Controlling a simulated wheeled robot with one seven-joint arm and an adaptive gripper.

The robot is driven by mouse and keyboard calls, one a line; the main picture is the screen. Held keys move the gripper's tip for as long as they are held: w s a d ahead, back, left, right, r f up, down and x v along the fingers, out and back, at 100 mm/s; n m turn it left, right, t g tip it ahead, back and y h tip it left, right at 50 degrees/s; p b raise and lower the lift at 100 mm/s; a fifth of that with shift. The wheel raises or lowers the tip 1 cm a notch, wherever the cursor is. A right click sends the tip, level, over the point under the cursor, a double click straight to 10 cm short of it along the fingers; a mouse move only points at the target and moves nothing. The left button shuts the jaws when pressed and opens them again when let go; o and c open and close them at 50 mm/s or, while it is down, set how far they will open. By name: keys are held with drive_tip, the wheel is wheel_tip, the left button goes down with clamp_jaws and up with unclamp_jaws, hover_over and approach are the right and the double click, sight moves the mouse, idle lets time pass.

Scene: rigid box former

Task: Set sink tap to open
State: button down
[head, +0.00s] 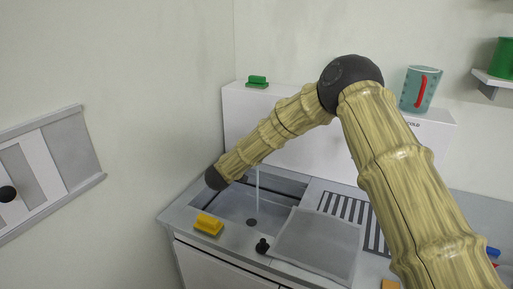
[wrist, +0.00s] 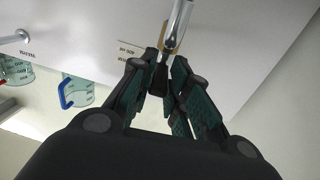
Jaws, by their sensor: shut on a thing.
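In the head view, the grey sink basin (head: 236,208) is at the lower middle. A thin pale vertical stream (head: 257,190) falls into it, ending near a dark drain. The tap itself is hidden behind my arm in that view, and so is my gripper. In the wrist view, my gripper (wrist: 166,72) is shut at the lower end of a chrome bar (wrist: 178,25) of the tap, with a brown-orange piece beside it. The exact contact is partly hidden by the fingers.
A grey board (head: 318,243) lies right of the basin. A green brush (head: 257,82) and a teal jug (head: 420,88) stand on the white back ledge. A wall closes the left.

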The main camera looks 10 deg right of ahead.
drive_tip(key=shift+w+a+r, duration=0.1)
drive_tip(key=shift+a+r, duration=0.05)
drive_tip(key=shift+r, duration=0.3)
drive_tip(key=c, duration=1.7)
unclamp_jaws()
drive_tip(key=shift+o, duration=1.4)
drive_tip(key=shift+w+f, duration=0.1)
drive_tip(key=shift+o, duration=0.2)
drive_tip(key=shift+w+a+f, duration=0.1)
drive_tip(key=shift+a, duration=0.05)
drive_tip(key=shift+s+d, duration=0.2)
drive_tip(key=shift+s, duration=0.2)
drive_tip(key=shift+s+a+f, duration=0.1)
drive_tip(key=shift+a+f, duration=0.05)
drive_tip(key=shift+a, duration=0.15)
drive_tip(key=v, duration=1.1)
drive_tip(key=shift+s+r, duration=0.35)
drive_tip(key=shift+r, duration=0.05)
